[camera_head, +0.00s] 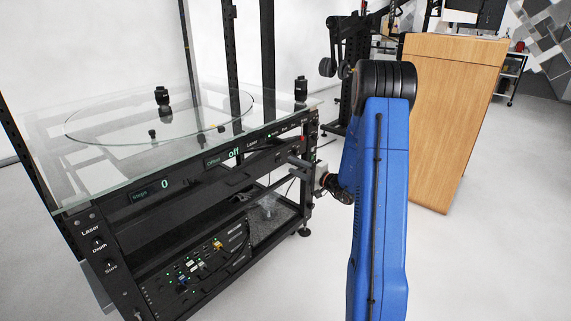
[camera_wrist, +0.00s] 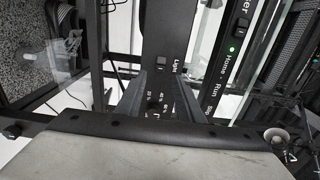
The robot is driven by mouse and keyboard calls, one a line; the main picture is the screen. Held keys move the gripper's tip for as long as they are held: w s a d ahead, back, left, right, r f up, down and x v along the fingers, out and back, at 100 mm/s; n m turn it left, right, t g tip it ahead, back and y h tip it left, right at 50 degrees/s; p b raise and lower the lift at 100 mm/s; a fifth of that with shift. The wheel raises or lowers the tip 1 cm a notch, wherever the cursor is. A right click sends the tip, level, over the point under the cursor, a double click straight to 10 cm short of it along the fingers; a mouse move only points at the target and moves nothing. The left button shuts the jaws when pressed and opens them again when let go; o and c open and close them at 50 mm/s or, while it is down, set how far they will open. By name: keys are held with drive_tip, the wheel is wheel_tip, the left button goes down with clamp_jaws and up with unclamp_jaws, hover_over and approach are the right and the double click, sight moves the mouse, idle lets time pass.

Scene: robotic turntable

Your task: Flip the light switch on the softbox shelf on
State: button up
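The light switch (camera_wrist: 162,62) is a small dark rocker on a black panel (camera_wrist: 168,25), above the word "Light", in the wrist view. I cannot tell which way it is tipped. My gripper (camera_wrist: 160,82) has its two grey fingers apart, with the panel showing between them. The fingertips are just below the switch in the picture; I cannot tell whether they touch the panel. In the head view my gripper (camera_head: 298,162) is at the right end of the turntable rack's front, where the switch cannot be made out.
The black rack (camera_head: 125,205) carries a glass top (camera_head: 110,165) and displays reading "0" and "off". A second panel (camera_wrist: 225,65) with a green lit button is to the right in the wrist view. A wooden cabinet (camera_head: 450,110) stands right of my arm. The floor in front is clear.

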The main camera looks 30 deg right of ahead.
sight(281, 160)
drive_tip(key=shift+x, duration=2.85)
clamp_jaws()
